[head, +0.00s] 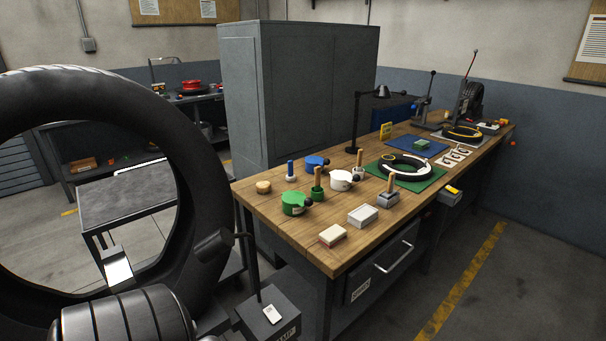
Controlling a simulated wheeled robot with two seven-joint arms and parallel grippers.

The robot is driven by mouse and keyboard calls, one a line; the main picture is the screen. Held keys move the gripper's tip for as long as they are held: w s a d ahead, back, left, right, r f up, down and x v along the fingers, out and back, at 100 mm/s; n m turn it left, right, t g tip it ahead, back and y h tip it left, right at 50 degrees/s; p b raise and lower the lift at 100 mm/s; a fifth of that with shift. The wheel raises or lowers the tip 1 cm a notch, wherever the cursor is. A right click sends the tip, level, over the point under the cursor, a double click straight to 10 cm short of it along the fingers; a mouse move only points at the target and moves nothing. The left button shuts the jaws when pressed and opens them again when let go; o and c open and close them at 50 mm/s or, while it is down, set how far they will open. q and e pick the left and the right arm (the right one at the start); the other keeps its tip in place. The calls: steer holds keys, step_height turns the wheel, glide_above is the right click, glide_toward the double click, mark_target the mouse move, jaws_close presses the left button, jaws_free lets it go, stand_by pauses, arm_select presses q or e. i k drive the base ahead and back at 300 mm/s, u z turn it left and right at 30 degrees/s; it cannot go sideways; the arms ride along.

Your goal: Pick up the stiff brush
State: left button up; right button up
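I cannot tell for certain which thing is the stiff brush. Several upright handles stand on the wooden bench (290,225): a blue-handled piece with a white base (291,170), a wooden handle in a green holder (317,186), a wooden handle in a grey block (388,192), and another wooden handle (360,159) behind a white pot. A low cream block with a red base (332,235) lies near the front edge; its bristles, if any, do not show. Neither of my grippers is in view.
A green pot (294,204), a blue pot (315,163), a white pot (341,180) and a pale box (362,215) crowd the bench's near end. A large tyre (195,165) fills the left foreground. A grey cabinet (298,90) stands behind.

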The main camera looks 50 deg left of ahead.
mark_target(263, 187)
steer(key=i, duration=2.95)
steer(key=u, duration=2.25)
